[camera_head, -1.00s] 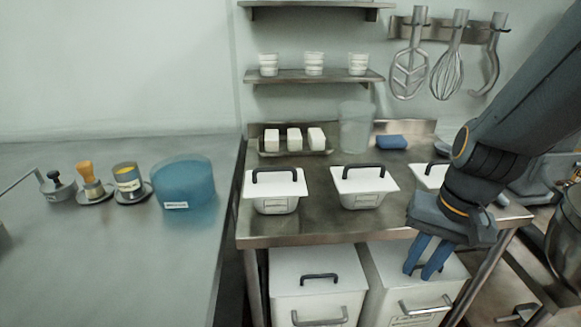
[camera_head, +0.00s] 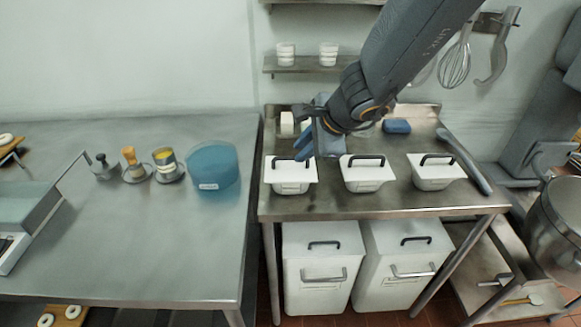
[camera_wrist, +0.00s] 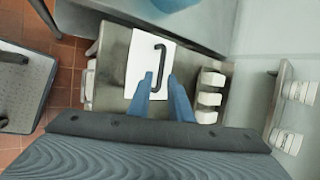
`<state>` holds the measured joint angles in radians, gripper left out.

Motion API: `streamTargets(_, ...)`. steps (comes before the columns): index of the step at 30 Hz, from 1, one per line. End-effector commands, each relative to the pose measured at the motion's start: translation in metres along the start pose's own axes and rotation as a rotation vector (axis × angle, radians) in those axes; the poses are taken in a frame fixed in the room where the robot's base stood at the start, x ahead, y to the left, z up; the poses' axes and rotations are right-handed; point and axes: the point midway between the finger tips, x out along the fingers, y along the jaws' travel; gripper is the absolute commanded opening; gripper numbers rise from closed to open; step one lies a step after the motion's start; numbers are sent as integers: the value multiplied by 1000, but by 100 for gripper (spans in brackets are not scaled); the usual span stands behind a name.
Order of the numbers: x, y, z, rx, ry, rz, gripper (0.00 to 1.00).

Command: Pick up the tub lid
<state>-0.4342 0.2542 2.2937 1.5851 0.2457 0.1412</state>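Three small tubs with flat white lids and dark arched handles stand in a row on the steel table: a left lid (camera_head: 308,178), a middle lid (camera_head: 367,177) and a right lid (camera_head: 437,173). My gripper (camera_head: 304,152) is above the left tub, fingers pointing down. In the wrist view its two blue fingers (camera_wrist: 160,84) are spread apart and empty, with a white lid (camera_wrist: 139,62) and its dark handle (camera_wrist: 160,62) beyond them. The handle's lower end shows between the fingertips. The gripper appears apart from the lid; the exact gap cannot be told.
White blocks (camera_head: 287,122) stand behind the left tub, partly hidden by my arm. A blue item (camera_head: 397,126) lies at the back of the table. Large white bins (camera_head: 318,257) stand below. A blue container (camera_head: 212,166) stands on the left counter.

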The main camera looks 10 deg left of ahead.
Motion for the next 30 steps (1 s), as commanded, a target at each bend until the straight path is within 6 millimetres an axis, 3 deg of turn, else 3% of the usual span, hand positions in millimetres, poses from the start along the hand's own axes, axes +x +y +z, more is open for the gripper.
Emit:
streamTargets(13,52,-1,2,-2,-1,1,19)
streamTargets(22,55,-1,3,-2,-1,0,19)
streamTargets(25,55,-1,3,-2,-1,0,2)
streamTargets(30,55,-1,2,-2,0,0,0)
